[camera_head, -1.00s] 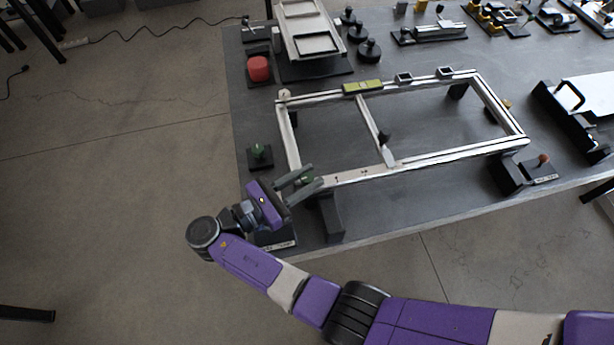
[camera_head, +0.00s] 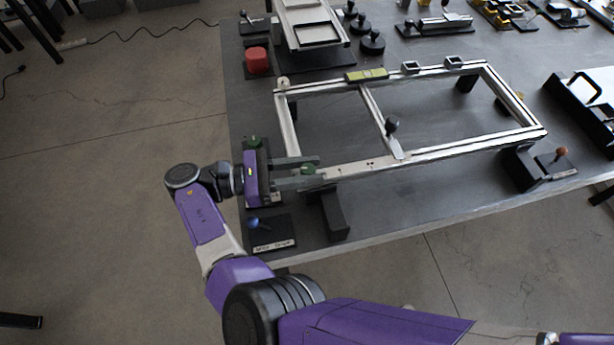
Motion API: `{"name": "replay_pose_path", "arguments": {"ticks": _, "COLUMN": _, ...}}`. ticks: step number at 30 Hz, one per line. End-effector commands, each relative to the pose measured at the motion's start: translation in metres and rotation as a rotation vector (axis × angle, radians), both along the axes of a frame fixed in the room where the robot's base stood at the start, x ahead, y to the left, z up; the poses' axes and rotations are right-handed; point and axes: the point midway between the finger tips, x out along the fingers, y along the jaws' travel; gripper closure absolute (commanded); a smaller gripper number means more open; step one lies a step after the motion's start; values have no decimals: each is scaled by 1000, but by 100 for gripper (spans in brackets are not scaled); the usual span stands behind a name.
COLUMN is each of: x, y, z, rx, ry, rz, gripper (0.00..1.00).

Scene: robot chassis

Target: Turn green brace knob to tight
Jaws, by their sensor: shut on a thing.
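The green brace knob (camera_head: 309,169) is at the near left corner of the pale metal frame (camera_head: 440,153). My gripper (camera_head: 315,170) reaches in from the left. Its two grey fingers lie on either side of the knob, shut on it, and point right, roughly level in the picture. The fingers hide part of the knob and the corner, so its exact angle cannot be read. A second green knob (camera_head: 254,142) stands on a black base at the left table edge, partly behind my purple gripper body.
A blue knob (camera_head: 253,222) on a labelled black plate sits just below my gripper. A black block (camera_head: 334,215) stands under the frame's near corner. A yellow-green level (camera_head: 366,75) lies on the far rail. A red block (camera_head: 257,60) is at the back left.

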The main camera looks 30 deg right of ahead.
Motion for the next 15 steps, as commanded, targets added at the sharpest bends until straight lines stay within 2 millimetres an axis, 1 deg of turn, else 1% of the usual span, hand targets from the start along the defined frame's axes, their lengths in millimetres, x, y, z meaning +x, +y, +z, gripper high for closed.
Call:
{"name": "replay_pose_path", "arguments": {"ticks": 1, "x": -1, "y": 1, "z": -8, "rx": 3, "ry": -2, "rz": -24, "gripper": 100}}
{"name": "replay_pose_path", "arguments": {"ticks": 15, "x": -1, "y": 0, "z": -10, "rx": 2, "ry": -2, "rz": -189, "gripper": 100}}
